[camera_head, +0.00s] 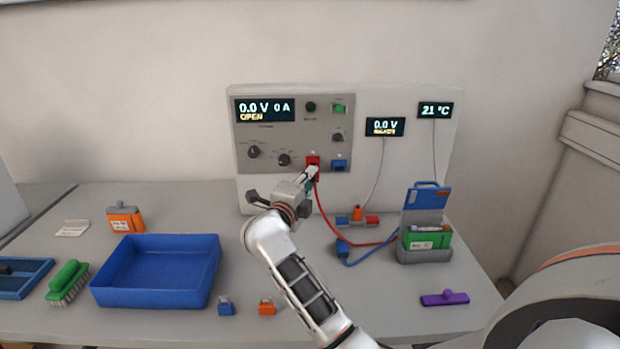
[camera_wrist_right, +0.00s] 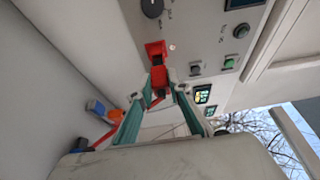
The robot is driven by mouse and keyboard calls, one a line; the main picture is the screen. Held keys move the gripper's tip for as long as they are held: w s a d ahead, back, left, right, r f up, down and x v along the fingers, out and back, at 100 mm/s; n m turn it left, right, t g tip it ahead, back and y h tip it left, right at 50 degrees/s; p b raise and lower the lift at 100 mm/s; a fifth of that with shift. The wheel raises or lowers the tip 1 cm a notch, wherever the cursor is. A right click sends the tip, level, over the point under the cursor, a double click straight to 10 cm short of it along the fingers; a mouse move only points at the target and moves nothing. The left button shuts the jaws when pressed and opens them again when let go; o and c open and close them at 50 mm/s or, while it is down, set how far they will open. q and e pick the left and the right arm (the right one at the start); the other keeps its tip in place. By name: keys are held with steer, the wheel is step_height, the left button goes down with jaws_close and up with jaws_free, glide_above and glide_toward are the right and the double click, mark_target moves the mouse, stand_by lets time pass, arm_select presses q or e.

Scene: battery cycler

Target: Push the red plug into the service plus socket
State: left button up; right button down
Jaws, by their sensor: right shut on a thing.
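My right gripper (camera_head: 312,172) is shut on the red plug, in front of the cycler panel (camera_head: 292,133). In the wrist view its two green fingers (camera_wrist_right: 160,90) hold the red plug (camera_wrist_right: 158,77) between their tips. The red socket (camera_head: 313,159) is straight ahead of the plug; it also shows in the wrist view (camera_wrist_right: 155,48). The plug is lined up with the socket and very close to it; I cannot tell how far in it is. A red cable (camera_head: 322,213) hangs from the plug. My left gripper is not in view.
A blue socket (camera_head: 339,165) is just right of the red one. A blue tray (camera_head: 155,298) stands at left. The panel display (camera_head: 265,110) reads 0.0 V, 0 A, OPEN.

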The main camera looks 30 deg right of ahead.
steer(key=shift+w+d+p, duration=0.25)
steer(key=shift+w+d, duration=0.15)
steer(key=shift+w, duration=0.3)
steer(key=shift+w+d+p, duration=0.2)
steer(key=shift+w+d, duration=0.2)
steer(key=shift+w, duration=0.25)
stand_by(2.6)
steer(key=c, duration=1.8)
jaws_free()
steer(key=shift+f, duration=0.1)
steer(key=v, duration=1.2)
